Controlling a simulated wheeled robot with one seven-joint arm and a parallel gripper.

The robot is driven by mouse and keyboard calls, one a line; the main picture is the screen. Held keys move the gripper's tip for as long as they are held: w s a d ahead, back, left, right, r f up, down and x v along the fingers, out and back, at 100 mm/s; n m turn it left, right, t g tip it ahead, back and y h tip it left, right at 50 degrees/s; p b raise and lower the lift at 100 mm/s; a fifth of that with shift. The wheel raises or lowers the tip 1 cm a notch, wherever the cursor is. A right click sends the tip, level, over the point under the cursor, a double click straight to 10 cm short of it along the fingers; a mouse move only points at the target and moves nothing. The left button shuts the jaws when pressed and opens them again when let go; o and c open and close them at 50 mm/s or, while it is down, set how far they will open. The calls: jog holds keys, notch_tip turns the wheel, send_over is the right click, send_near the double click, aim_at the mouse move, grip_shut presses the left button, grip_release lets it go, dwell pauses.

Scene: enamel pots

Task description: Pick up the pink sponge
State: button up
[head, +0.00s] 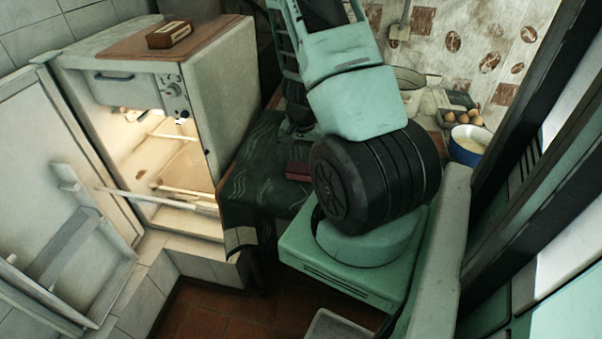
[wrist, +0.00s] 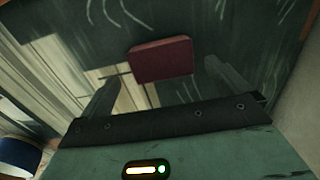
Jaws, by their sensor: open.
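The pink sponge (wrist: 160,60) shows as a dark, reddish-pink block in the wrist view. It lies on a dark green cloth with pale wavy lines. In the head view it is a small dark red patch (head: 297,171) on the cloth, partly hidden by my arm. My gripper (wrist: 160,74) is open, with one finger on each side of the sponge in the wrist view. The sponge appears just beyond the fingertips, and I see no contact. The exact height of the gripper above it is hard to tell. In the head view the fingers are hard to make out.
A small fridge (head: 232,95) stands to the left, its door (head: 62,195) open and its inside lit. A brown box (head: 169,35) sits on top. The cloth (head: 250,195) hangs over the table edge.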

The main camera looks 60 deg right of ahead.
aim_at(301, 167)
notch_tip(301, 167, down, 4)
jog(key=shift+w+a+b, duration=0.1)
jog(key=shift+a+b, duration=0.05)
jog(key=shift+b, duration=0.25)
jog(key=c, duration=1.1)
jog(key=shift+o, duration=0.2)
jog(key=shift+r, duration=0.15)
notch_tip(301, 167, up, 10)
jog(key=p, duration=0.2)
jog(key=shift+p, duration=0.4)
